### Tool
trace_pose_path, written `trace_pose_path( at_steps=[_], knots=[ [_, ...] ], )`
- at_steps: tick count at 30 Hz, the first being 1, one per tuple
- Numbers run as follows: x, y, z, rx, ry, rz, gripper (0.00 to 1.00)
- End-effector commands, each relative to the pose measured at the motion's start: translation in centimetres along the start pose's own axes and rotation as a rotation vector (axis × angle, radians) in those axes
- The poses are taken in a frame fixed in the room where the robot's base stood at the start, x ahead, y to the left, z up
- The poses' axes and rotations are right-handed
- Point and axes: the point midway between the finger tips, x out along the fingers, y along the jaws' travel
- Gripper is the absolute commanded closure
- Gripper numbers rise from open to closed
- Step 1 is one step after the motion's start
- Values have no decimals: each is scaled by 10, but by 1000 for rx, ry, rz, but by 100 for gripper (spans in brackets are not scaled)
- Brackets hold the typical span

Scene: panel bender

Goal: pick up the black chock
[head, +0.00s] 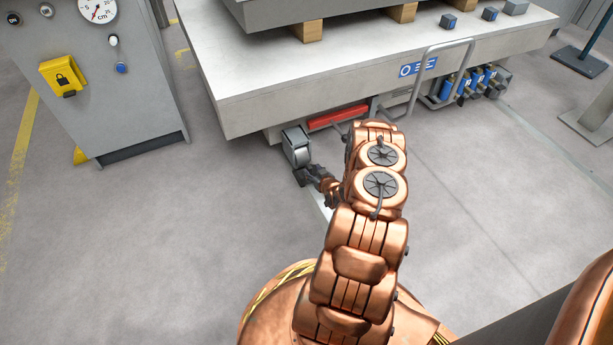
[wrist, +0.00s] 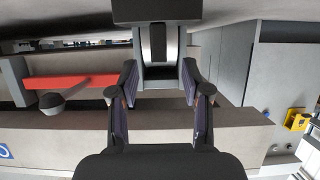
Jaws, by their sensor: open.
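The black chock (wrist: 157,10) shows at the top of the wrist view, which is upside down. It lies on the floor against a caster wheel (wrist: 158,44) in a grey housing. In the head view the chock (head: 301,176) is a small dark shape below the grey caster (head: 297,146), partly hard to separate from my fingers. My gripper (wrist: 159,76) is open and empty, its two fingers spread on either side of the view's middle. The chock lies beyond the fingertips, not between them. In the head view my gripper (head: 317,178) is close beside the chock, low near the floor.
The grey machine table (head: 240,85) overhangs the caster. A red bar (head: 337,117) and a bent grey rail (head: 440,62) are to the right. A control cabinet (head: 125,110) with a yellow lock box (head: 63,75) stands to the left. The floor in front is clear.

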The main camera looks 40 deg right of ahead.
Motion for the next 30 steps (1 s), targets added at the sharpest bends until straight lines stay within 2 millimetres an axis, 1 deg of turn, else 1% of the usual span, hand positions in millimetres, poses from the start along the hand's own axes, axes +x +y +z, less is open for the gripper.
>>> trace_pose_path(
  at_steps=[1,3,8,10,15,21,28,29,30],
  knots=[
    [6,0,1,-1,1,-1,52],
    [12,-1,2,0,0,-1,52],
    [19,0,4,1,-1,0,52],
    [25,0,6,1,0,0,52],
    [46,0,16,1,-2,-1,52],
    [64,1,12,2,0,1,52],
    [65,1,11,2,-3,1,52],
    [65,1,11,2,-3,1,53],
    [65,1,11,2,-3,1,57]
  ],
)
